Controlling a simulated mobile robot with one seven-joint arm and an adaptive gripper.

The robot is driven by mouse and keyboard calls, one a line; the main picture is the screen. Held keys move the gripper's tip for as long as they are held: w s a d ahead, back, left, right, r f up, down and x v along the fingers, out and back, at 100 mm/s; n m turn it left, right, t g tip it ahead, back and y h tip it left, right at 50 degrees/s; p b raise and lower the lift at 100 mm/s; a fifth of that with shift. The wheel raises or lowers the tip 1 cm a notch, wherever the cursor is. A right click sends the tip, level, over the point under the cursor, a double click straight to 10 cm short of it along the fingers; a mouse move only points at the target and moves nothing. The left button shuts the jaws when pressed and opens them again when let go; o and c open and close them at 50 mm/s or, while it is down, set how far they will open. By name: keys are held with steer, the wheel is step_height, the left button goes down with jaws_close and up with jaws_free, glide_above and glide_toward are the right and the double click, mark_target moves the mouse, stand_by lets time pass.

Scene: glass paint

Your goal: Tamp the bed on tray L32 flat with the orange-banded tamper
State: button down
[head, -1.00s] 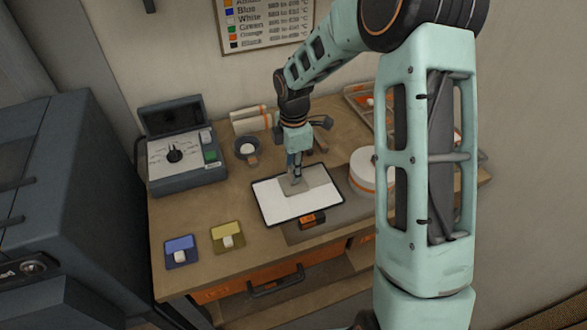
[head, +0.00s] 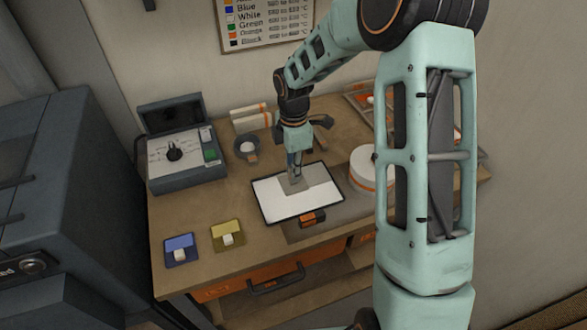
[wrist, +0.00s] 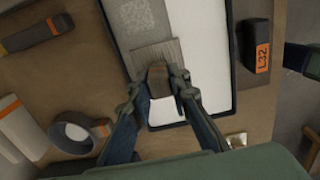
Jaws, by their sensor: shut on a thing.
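Tray L32 (head: 333,211) is a dark-rimmed tray with a white bed, on the table. A grey speckled patch (wrist: 132,22) lies on the bed beyond the plate.
A control box (head: 187,168) stands left. Blue (head: 181,251) and yellow (head: 227,237) trays are front left. A white drum (head: 361,167) stands close on the right. A dark orange-banded tool (wrist: 36,36) lies nearby.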

stand_by(0.4)
steer(key=shift+r+p, duration=0.9)
steer(key=shift+r, duration=0.2)
steer(key=shift+d, duration=0.1)
steer(key=d, duration=0.1)
steer(key=w+d, duration=0.1)
steer(key=d, duration=0.1)
steer(key=shift+p, duration=0.35)
steer(key=shift+w+d+p, duration=0.15)
steer(key=shift+w+d, duration=0.05)
steer(key=shift+d, duration=0.5)
steer(key=shift+w+d+p, duration=0.15)
steer(key=shift+d, duration=0.55)
steer(key=shift+f, duration=0.15)
steer(key=shift+f+b, duration=0.55)
steer(key=shift+f, duration=0.2)
